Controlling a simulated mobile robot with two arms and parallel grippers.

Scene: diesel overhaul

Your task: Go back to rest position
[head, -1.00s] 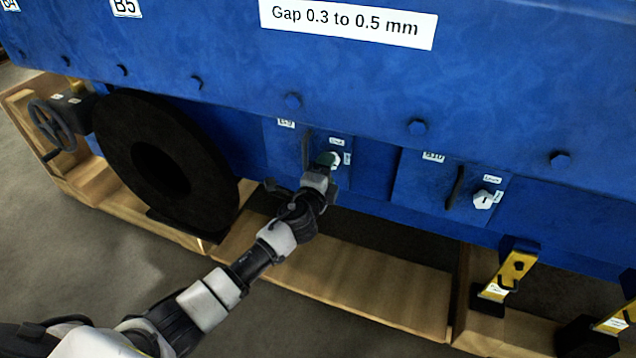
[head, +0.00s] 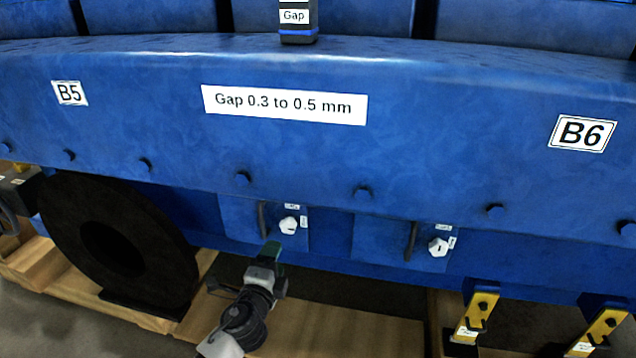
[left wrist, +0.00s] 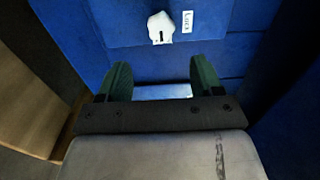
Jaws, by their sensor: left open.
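My left gripper (head: 270,252) is in front of the blue engine's lower side, just below and left of a white knob (head: 289,225) on a small blue panel (head: 295,240). In the left wrist view its two green fingers (left wrist: 160,85) are apart with nothing between them. The white knob (left wrist: 161,27) shows beyond the fingertips, clear of them, beside a label reading "Lock". My right gripper is in neither view.
A second panel has a white knob (head: 438,247) and a dark handle. A large black ring (head: 70,240) stands at the left. Yellow brackets (head: 477,312) are at the lower right. Wooden beams (head: 365,325) lie under the engine. A "Gap" gauge (head: 298,20) stands on top.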

